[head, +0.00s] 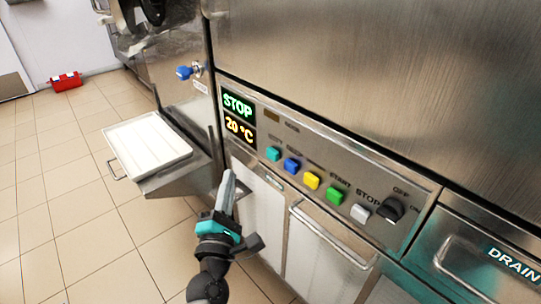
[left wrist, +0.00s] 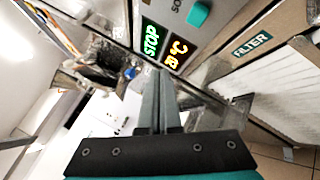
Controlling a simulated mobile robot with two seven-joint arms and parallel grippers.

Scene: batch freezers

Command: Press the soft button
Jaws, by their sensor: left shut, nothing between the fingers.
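The control panel shows a row of square buttons in the head view. The teal button (head: 272,154) is at the left end of the row, and it also shows in the left wrist view (left wrist: 198,13) beside a label that begins "SO". The rest of that label is cut off. My left gripper (head: 229,173) is shut and empty, with its fingers pointing up toward the panel. It is below and left of the teal button and appears apart from it. The shut fingers also show in the left wrist view (left wrist: 163,78). My right gripper is not in view.
A display (head: 238,120) reading "STOP" and "20 °C" is left of the buttons. A handle (head: 325,238) juts below; a white-topped tray (head: 148,145) stands left.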

